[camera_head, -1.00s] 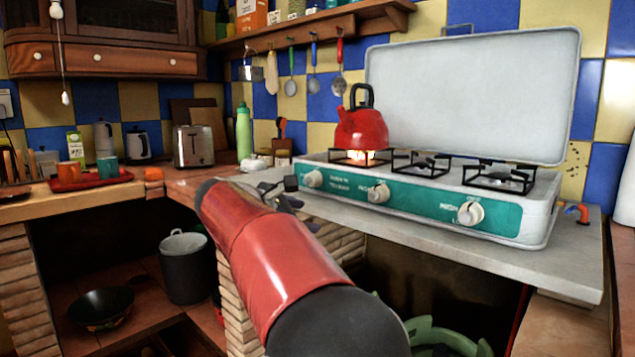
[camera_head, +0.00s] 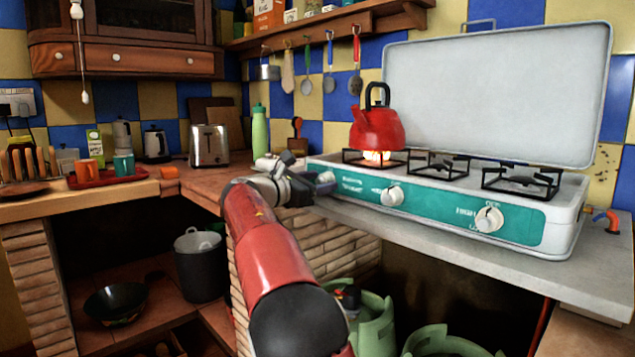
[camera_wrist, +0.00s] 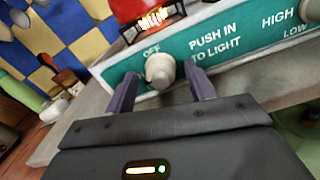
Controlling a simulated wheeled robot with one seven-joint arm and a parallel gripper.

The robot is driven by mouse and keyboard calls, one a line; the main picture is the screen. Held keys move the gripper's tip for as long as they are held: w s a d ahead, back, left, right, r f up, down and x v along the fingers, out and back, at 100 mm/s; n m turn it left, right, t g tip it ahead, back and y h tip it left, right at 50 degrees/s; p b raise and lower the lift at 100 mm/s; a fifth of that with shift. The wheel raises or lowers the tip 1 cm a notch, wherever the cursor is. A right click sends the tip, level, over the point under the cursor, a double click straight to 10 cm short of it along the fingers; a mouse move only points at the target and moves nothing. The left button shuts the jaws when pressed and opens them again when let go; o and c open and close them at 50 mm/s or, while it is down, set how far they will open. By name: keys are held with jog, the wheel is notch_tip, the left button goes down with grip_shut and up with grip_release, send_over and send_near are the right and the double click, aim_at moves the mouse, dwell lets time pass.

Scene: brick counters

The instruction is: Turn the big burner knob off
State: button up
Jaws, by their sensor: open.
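The white camping stove (camera_head: 565,225) has a green front panel with several white knobs. The left knob (camera_wrist: 160,70), under an "OFF" mark, sits between the two open fingers of my gripper (camera_wrist: 159,74) in the wrist view. Whether the fingers touch it, I cannot tell. In the head view my gripper (camera_head: 306,184) is at the left end of the panel and partly covers this knob. A flame (camera_head: 377,156) burns under the red kettle (camera_head: 378,128) on the left burner. The middle knob (camera_head: 391,196) and right knob (camera_head: 489,219) are clear of my gripper.
The raised stove lid (camera_head: 495,95) stands behind the burners. A green bottle (camera_head: 260,130) and toaster (camera_head: 209,146) stand on the counter to the left. Green gas bottles (camera_head: 372,325) are under the stone counter (camera_head: 400,220).

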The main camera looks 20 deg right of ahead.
jog(key=shift+c, duration=0.4)
jog(key=c, duration=0.9)
jog(key=shift+m, duration=0.4)
jog(key=m, duration=0.3)
jog(key=shift+m+b, duration=0.3)
jog(key=shift+b, duration=0.05)
jog(key=m+b, duration=0.1)
jog(key=m, duration=0.3)
jog(key=shift+f+m, duration=0.15)
jog(key=shift+m, duration=0.15)
jog(key=m+b, duration=0.2)
jog(key=m, duration=0.3)
jog(key=shift+f+b, duration=0.1)
jog(key=shift+b, duration=0.25)
jog(key=shift+m+b, duration=0.65)
jog(key=shift+m, duration=1.35)
jog(key=shift+s, duration=0.1)
